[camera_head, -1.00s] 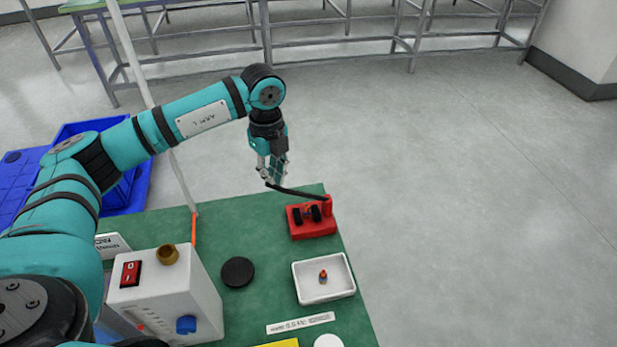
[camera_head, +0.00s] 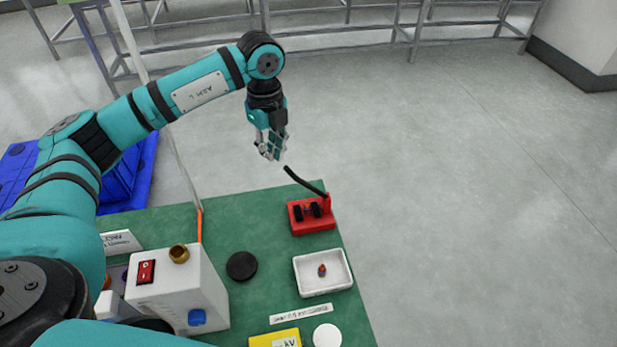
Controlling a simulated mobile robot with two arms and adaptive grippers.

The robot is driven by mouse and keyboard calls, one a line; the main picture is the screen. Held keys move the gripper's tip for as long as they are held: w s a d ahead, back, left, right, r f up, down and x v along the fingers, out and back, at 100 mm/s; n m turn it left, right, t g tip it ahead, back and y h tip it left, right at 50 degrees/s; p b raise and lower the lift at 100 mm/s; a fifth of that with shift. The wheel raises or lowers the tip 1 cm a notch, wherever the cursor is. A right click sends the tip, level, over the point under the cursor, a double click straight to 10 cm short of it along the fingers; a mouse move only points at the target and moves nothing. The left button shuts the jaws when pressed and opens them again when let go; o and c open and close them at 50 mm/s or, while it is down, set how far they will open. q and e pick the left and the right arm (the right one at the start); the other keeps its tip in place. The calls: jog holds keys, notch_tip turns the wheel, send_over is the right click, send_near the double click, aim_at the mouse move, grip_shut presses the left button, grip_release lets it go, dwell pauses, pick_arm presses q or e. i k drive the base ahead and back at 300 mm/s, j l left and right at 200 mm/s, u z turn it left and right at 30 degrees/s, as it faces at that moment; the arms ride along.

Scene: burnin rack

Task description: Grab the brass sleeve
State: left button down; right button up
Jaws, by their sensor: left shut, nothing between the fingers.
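The brass sleeve (camera_head: 180,253), a small gold ring-like piece, sits on top of the white box (camera_head: 196,290) with a red switch, at the left of the green table. My left gripper (camera_head: 270,155) is raised over the table's far edge, well to the upper right of the sleeve. It points down, shut and empty, apart from the black rod (camera_head: 304,180) of the red stand. My right gripper is not in view.
The red stand (camera_head: 313,227) and a white tray (camera_head: 298,276) with a small piece are at the right. A black disc (camera_head: 241,266) lies beside the white box. An orange-tipped pale pole (camera_head: 199,224) rises behind the box.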

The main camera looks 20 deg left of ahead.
aim_at(307, 207)
jog(key=k+l, duration=1.15)
jog(key=k, duration=0.15)
